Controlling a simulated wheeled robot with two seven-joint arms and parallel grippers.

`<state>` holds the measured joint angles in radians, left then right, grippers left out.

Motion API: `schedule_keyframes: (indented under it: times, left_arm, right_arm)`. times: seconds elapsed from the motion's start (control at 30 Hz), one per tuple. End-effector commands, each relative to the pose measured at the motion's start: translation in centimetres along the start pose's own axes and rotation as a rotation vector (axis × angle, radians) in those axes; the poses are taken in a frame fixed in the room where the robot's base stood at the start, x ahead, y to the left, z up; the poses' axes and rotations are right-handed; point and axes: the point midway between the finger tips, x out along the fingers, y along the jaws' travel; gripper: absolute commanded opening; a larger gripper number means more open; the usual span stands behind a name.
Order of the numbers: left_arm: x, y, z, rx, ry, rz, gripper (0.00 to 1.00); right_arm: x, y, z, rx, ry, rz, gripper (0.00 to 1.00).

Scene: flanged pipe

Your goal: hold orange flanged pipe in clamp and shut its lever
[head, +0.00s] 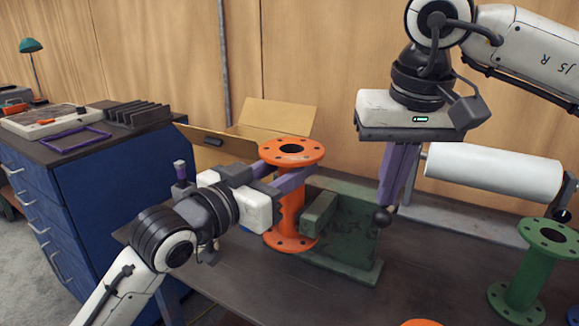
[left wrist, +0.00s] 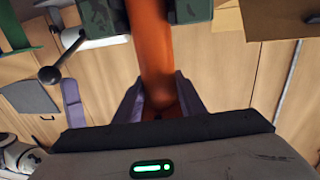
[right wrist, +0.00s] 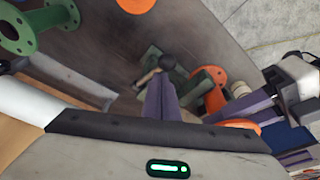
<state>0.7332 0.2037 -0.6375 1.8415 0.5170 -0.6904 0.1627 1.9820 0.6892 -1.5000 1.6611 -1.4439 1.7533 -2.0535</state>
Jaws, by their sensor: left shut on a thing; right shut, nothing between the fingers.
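The orange flanged pipe (head: 291,150) stands upright at the green clamp (head: 352,238) on the bench. My left gripper (head: 284,180) is shut on the pipe's tube below its top flange. In the left wrist view the tube (left wrist: 153,45) passes between two green clamp jaws (left wrist: 190,10); whether they press on it I cannot tell. The lever's black ball knob (head: 382,217) is on the clamp's right side. My right gripper (head: 390,203) points down, shut and empty, its tips right at the knob. The right wrist view shows the knob (right wrist: 168,62) just beyond the fingertips; contact is unclear.
A green flanged pipe (head: 534,270) stands at the bench's right. A white roll (head: 495,172) lies behind it. An open cardboard box (head: 275,118) is behind the orange pipe. Part of another orange flange (head: 422,323) shows at the front edge. A blue drawer cabinet (head: 75,195) stands left.

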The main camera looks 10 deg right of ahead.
Motion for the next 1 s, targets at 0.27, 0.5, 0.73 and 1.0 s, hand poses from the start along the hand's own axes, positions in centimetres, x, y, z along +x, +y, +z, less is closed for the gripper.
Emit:
schedule_keyframes:
  times: [0.27,0.5,0.73,1.0]
  left_arm:
    - [0.0,0.7,-0.4,-0.006,0.009,0.014,0.0]
    - [0.0,0.7,-0.4,-0.006,0.009,0.015,0.0]
    - [0.0,0.7,-0.4,-0.007,0.009,0.015,0.0]
    - [0.0,0.8,-0.4,-0.006,0.009,0.016,0.0]
  right_arm:
    - [0.7,-0.1,0.5,0.0,-0.003,0.0,0.0]
    - [1.3,-0.2,0.8,-0.001,-0.003,0.0,0.0]
    - [1.9,-0.3,1.1,-0.001,-0.003,0.0,0.0]
    - [2.5,-0.5,1.5,0.0,-0.002,0.0,0.0]
